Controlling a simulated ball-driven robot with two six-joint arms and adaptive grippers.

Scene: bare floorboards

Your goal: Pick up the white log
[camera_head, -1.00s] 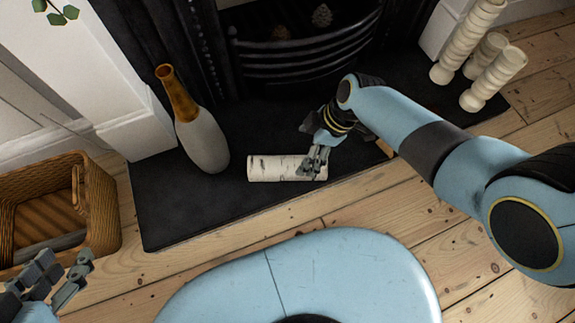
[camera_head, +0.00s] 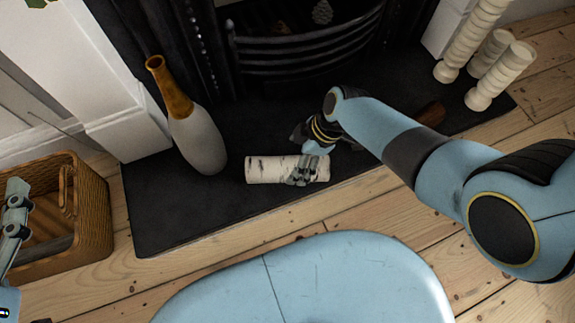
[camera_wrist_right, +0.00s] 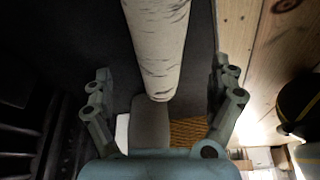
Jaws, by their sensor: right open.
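The white log (camera_head: 268,169) with dark bark marks lies on its side on the black hearth slab in the head view. My right gripper (camera_head: 302,172) is at the log's right end and covers part of it. In the right wrist view the log (camera_wrist_right: 157,45) runs in from the top between the two spread fingers of my right gripper (camera_wrist_right: 163,95). The fingers are open, with a gap on either side of the log. My left arm shows at the left edge of the head view, over the basket; its fingertips are not clearly visible.
A grey and amber vase (camera_head: 197,138) stands left of the log on the hearth slab (camera_head: 160,215). A wicker basket (camera_head: 92,215) sits on the floorboards at left. The black fireplace grate (camera_head: 300,45) is behind. White candle-like pillars (camera_head: 500,75) stand at right.

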